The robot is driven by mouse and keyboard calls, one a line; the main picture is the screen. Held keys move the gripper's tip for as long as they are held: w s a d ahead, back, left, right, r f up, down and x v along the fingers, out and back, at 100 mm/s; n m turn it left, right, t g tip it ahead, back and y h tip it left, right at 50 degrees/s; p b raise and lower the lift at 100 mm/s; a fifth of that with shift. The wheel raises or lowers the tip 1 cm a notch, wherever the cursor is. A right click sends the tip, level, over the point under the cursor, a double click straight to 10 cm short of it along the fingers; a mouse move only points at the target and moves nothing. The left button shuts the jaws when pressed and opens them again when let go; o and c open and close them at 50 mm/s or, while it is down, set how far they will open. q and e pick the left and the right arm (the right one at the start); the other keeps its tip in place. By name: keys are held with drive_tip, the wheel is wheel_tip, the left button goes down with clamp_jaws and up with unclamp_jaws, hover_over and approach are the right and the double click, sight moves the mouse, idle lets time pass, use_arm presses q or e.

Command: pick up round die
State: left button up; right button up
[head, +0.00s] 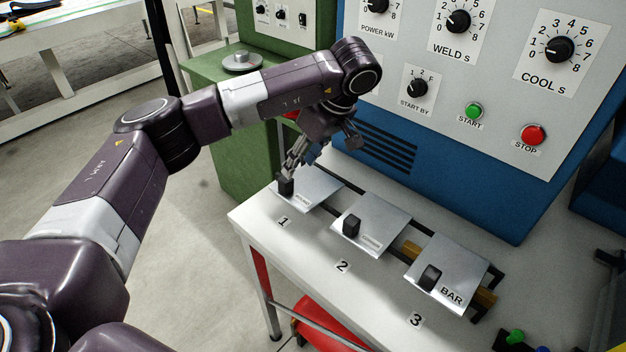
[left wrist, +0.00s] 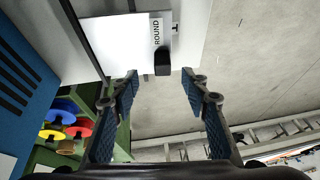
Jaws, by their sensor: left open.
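The round die is a silver plate labelled ROUND (left wrist: 110,45) with a black block handle (left wrist: 162,62) at its edge. In the head view the plate (head: 316,191) lies at place 1 on the white table, its handle (head: 286,187) toward the table's left edge. My left gripper (head: 289,172) is close above the handle. In the left wrist view its fingers (left wrist: 160,80) are open and empty, with the handle in line with the gap, at about the fingertips. I cannot tell whether they touch it. My right gripper is not in view.
A similar plate (head: 385,222) lies at place 2, and a BAR plate (head: 455,258) at place 3, both with black handles. The blue and grey welder panel (head: 480,110) rises behind the table. A green cabinet (head: 235,155) stands at the left. The table's front strip is clear.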

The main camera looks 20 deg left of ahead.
sight(290, 181)
use_arm(q)
drive_tip(key=x, duration=0.1)
drive_tip(key=p+x, duration=0.1)
drive_tip(key=x, duration=0.1)
drive_tip(key=shift+s+a, duration=0.15)
drive_tip(key=shift+s, duration=0.2)
drive_tip(key=p+x, duration=0.2)
drive_tip(key=x, duration=0.1)
drive_tip(key=shift+w+f, duration=0.1)
drive_tip(key=shift+f, duration=0.15)
drive_tip(key=shift+a+f, duration=0.25)
drive_tip(key=shift+f, duration=0.2)
clamp_jaws()
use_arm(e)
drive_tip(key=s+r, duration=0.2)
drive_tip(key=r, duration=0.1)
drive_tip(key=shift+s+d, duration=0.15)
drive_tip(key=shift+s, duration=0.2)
use_arm(q)
drive_tip(key=shift+w+r, duration=0.1)
